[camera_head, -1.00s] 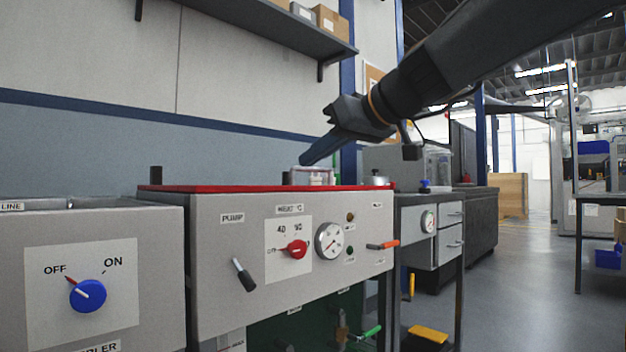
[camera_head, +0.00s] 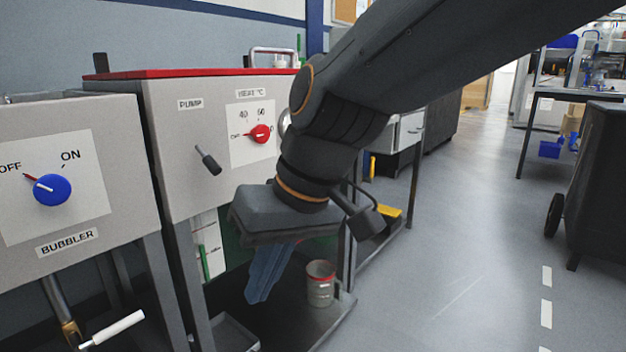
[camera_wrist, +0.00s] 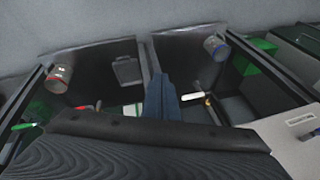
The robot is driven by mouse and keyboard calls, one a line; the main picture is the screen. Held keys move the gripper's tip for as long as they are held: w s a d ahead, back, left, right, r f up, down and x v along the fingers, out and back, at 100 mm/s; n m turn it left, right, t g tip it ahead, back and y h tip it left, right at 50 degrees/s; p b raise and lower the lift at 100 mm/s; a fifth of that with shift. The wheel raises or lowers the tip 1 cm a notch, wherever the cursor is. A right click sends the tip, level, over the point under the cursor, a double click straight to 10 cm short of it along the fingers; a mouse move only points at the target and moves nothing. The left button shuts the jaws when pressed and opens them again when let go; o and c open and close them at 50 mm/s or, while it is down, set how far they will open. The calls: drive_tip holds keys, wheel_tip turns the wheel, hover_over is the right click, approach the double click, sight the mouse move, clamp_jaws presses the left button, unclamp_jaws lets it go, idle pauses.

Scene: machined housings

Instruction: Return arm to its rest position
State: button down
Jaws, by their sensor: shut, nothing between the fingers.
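My gripper (camera_head: 266,275) hangs from the folded arm in the head view, in front of the red-topped machine (camera_head: 205,120). Its blue fingers point down and are together, with nothing held. In the wrist view, the fingers (camera_wrist: 160,98) show as one closed blue shape at the middle. The arm bends downward at the wrist and hides the right part of the machine's front panel, including most of the gauge. The fingers are apart from the grey-red can (camera_head: 320,284) on the low shelf, a little to its left in the picture.
The bubbler box (camera_head: 110,170) with a blue knob (camera_head: 52,189) stands at the left. A white-handled lever (camera_head: 115,328) sticks out below it. A black cart (camera_head: 605,180) stands at the far right. The floor (camera_head: 450,240) between is clear.

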drive_tip(key=s+d+f+g+h, duration=0.1)
drive_tip(key=s+d+f+h, duration=0.2)
drive_tip(key=s+d+f, duration=0.45)
drive_tip(key=d+r+m+p, duration=0.2)
drive_tip(key=d+r+p, duration=0.4)
drive_tip(key=r+p, duration=0.3)
drive_tip(key=d+r+m+h+p, duration=0.1)
drive_tip(key=d+r+m+p, duration=0.1)
drive_tip(key=d+r+p, duration=0.4)
drive_tip(key=s+d+r+m+p, duration=0.1)
drive_tip(key=d+r+m+p, duration=0.2)
drive_tip(key=r+p, duration=1.1)
drive_tip(key=d+p, duration=0.3)
drive_tip(key=p, duration=0.6)
drive_tip(key=shift+d+p, duration=0.35)
